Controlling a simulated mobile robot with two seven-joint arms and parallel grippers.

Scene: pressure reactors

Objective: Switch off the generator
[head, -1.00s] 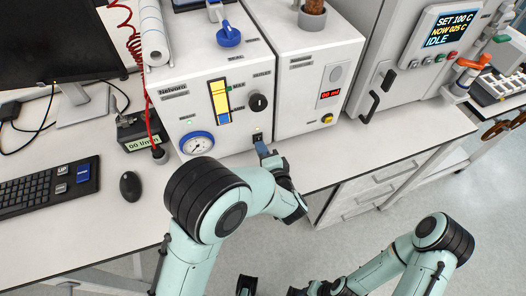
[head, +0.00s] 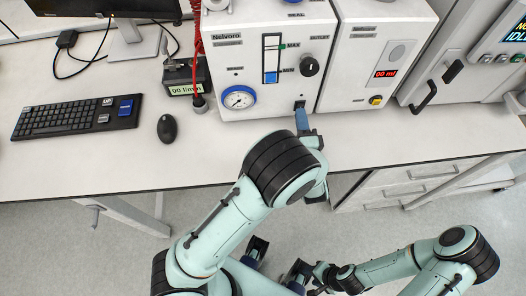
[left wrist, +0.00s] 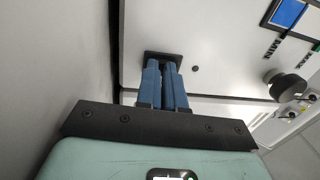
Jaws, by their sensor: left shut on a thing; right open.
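The generator (head: 243,72) is a white box labelled Nelvoro on the bench, with a round blue-rimmed gauge (head: 239,97), a level window (head: 271,60) and a black knob (head: 309,66). Its small black switch (head: 299,103) is low on the front, right of the gauge. My left gripper (head: 301,112) is at this switch. In the left wrist view, its blue fingers (left wrist: 165,72) are close together, with their tips at the black switch plate (left wrist: 162,56); they hide most of the switch. My right gripper (head: 279,261) is open and empty below the bench front.
A white unit with a red display (head: 386,73) stands right of the generator. A flow meter (head: 186,80) reading 00 l/min, a mouse (head: 167,128) and a keyboard (head: 76,117) are to the left. Bench drawers (head: 410,183) are below right.

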